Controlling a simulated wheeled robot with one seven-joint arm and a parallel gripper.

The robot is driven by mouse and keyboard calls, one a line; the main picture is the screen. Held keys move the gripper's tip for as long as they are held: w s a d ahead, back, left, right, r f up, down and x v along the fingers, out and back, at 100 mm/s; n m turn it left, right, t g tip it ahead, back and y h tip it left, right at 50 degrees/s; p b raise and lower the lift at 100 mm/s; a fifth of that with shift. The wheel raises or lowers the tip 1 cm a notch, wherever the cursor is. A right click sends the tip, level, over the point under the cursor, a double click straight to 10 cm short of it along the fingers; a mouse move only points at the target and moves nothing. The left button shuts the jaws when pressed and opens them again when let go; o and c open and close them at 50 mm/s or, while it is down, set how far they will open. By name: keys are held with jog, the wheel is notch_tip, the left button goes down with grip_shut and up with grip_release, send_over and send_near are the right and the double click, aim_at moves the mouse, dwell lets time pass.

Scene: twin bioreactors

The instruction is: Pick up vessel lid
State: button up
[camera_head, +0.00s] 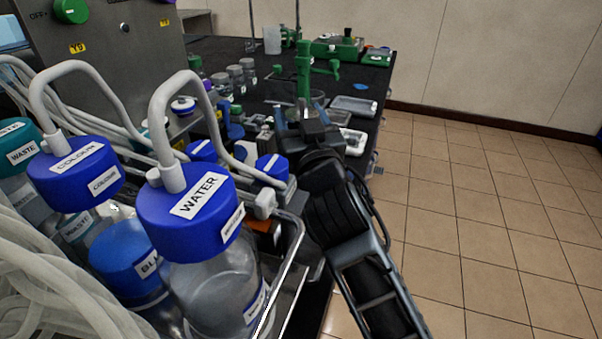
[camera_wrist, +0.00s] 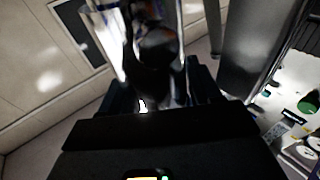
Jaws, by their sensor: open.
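My gripper (camera_head: 302,116) is above the bench, its fingers apart and pointing away from the head camera. A green fitting (camera_head: 304,72) with side arms stands upright just beyond the fingers in the head view. It may belong to the vessel lid, but I cannot clearly make out a lid. In the wrist view, my gripper (camera_wrist: 158,92) has a blurred dark rounded part (camera_wrist: 158,45) and shiny clear surfaces in front of it. I cannot tell whether the fingers touch anything. My gripper hides part of the bench below.
Blue-capped bottles labelled WATER (camera_head: 200,205) and COLOUR (camera_head: 75,172) stand near left with thick white tubes. Small jars (camera_head: 235,78) stand left of the green fitting. A grey tray (camera_head: 355,106) lies right of it. Open tiled floor (camera_head: 480,200) is at right.

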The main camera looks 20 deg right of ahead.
jog(key=shift+c, duration=0.2)
grip_shut()
dwell(0.3)
jog(key=shift+r, duration=0.3)
